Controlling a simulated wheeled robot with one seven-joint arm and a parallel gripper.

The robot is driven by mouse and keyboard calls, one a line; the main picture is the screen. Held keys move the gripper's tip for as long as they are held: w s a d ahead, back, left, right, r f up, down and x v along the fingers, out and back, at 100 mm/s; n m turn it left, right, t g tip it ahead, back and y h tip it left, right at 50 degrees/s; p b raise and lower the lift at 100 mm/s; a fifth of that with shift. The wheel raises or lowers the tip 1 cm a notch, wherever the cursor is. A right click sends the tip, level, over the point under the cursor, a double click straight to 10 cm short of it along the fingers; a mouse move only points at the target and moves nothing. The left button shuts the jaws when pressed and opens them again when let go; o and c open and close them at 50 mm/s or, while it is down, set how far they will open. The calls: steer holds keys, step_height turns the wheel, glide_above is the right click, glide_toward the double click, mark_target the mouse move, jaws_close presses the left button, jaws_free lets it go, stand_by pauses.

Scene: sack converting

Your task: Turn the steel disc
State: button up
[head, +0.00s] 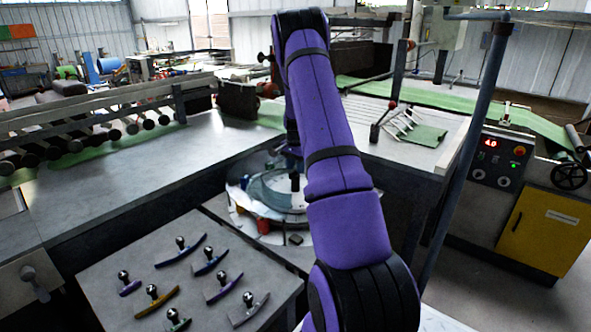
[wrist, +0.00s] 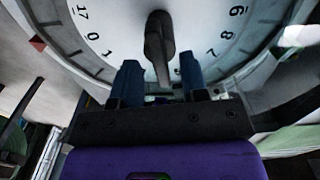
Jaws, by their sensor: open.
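The steel disc (head: 272,190) lies flat on a round base in the middle of the head view, partly hidden by my arm. In the wrist view its pale face (wrist: 205,25) carries numbers near the rim, with 17, 0 and 1 at left and 7, 8 and 9 at right. A dark upright handle (wrist: 158,45) stands on it. My gripper (wrist: 158,75) is open, one finger at each side of the handle's near end in the picture. I cannot tell whether either finger touches it. The gripper is mostly hidden in the head view.
A grey panel (head: 120,270) with several coloured, knob-topped curved tools lies at front left. A roller conveyor (head: 100,115) runs along the left. A steel table (head: 440,160) with a small wire rack is at right. A blue post (head: 465,130) and a yellow cabinet (head: 545,230) stand further right.

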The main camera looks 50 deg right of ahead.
steer(key=shift+f, duration=0.55)
jaws_close()
steer(key=shift+m, duration=3.9)
